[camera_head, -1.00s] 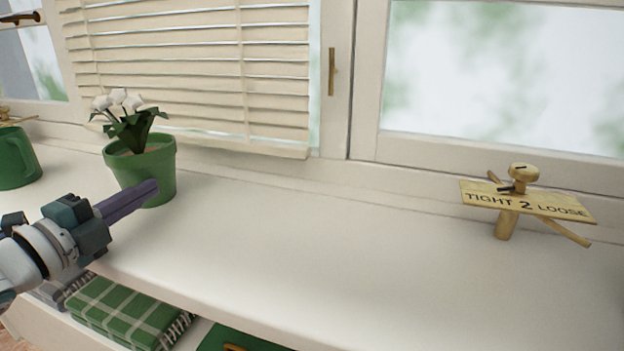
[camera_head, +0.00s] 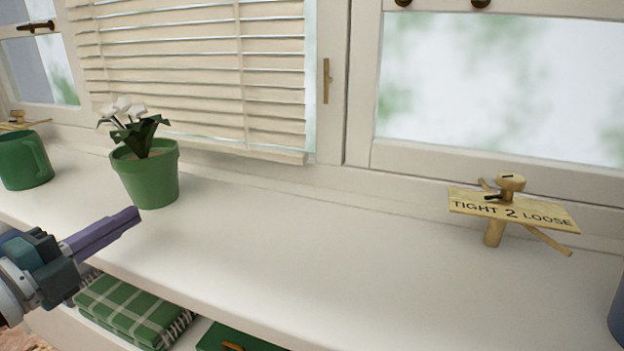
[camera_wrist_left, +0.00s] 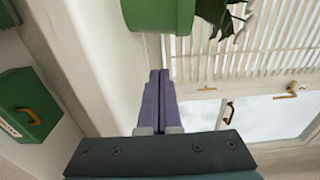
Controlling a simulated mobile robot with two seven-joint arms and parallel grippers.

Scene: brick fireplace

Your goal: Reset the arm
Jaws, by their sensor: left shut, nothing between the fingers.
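My left gripper (camera_head: 134,216) comes in from the left in the head view, its purple fingers pressed together with nothing between them. It is above the front part of the white window sill (camera_head: 300,250), in front of the green flower pot (camera_head: 150,180) and apart from it. In the left wrist view the closed fingers (camera_wrist_left: 158,78) point up the picture toward the sill, just below the green pot (camera_wrist_left: 160,12). My right gripper is in neither view.
A green mug (camera_head: 22,162) stands at the far left of the sill. A blue object (camera_head: 617,320) shows at the right edge. Folded green plaid cloth (camera_head: 130,308) lies below. The sill's middle is clear.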

